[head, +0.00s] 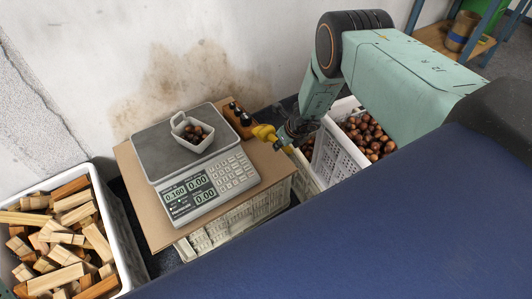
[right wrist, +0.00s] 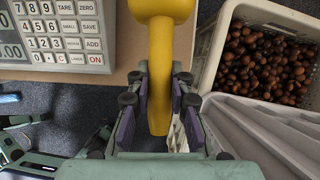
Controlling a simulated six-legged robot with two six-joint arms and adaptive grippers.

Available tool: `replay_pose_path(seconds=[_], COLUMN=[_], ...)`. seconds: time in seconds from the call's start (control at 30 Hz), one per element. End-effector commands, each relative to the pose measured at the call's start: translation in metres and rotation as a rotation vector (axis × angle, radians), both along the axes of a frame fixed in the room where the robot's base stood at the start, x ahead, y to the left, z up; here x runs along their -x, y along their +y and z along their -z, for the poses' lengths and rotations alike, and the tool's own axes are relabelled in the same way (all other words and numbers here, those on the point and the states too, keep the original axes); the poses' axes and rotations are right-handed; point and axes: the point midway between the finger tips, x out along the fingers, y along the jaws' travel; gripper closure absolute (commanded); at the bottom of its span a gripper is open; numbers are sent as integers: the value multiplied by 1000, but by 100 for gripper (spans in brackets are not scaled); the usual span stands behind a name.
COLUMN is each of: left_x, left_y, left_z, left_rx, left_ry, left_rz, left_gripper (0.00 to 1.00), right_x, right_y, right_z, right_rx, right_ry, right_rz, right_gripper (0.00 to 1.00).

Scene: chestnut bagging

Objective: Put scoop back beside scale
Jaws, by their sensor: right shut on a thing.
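The yellow scoop (head: 264,132) is in the grip of my right gripper (head: 290,137), at the right edge of the cardboard-topped stand (head: 158,222). In the right wrist view, both fingers of the right gripper (right wrist: 160,100) close around the scoop's yellow handle (right wrist: 158,70); its head reaches past the top edge. The scale (head: 212,190) stands on the cardboard top, left of the scoop, and its keypad side (right wrist: 98,58) shows in the right wrist view. I cannot tell whether the scoop touches the cardboard.
A white container with chestnuts (head: 181,122) sits on the scale's plate. A white crate (head: 330,160) of chestnuts is at right. A crate (head: 118,232) of wood pieces is at left.

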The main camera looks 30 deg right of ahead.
Motion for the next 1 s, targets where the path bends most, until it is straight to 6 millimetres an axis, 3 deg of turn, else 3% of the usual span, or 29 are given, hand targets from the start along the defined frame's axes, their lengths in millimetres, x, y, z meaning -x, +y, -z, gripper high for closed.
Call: replay_pose_path(seconds=[0.17, 0.43, 0.73, 1.0], left_x=[0, 0, 0, 0], left_y=[0, 0, 0, 0], left_z=[6, 34, 44, 64], left_rx=[0, 0, 0, 0], left_ry=[0, 0, 0, 0], left_rz=[0, 0, 0, 0], left_gripper=[68, 68, 68, 68], right_x=[3, 3, 2, 3], right_y=[-7, -7, -7, -7], right_z=[13, 59, 75, 105], right_rx=[1, 0, 0, 0], right_ry=[1, 1, 1, 1], right_rz=[47, 45, 44, 43], right_gripper=[100, 100, 100, 100])
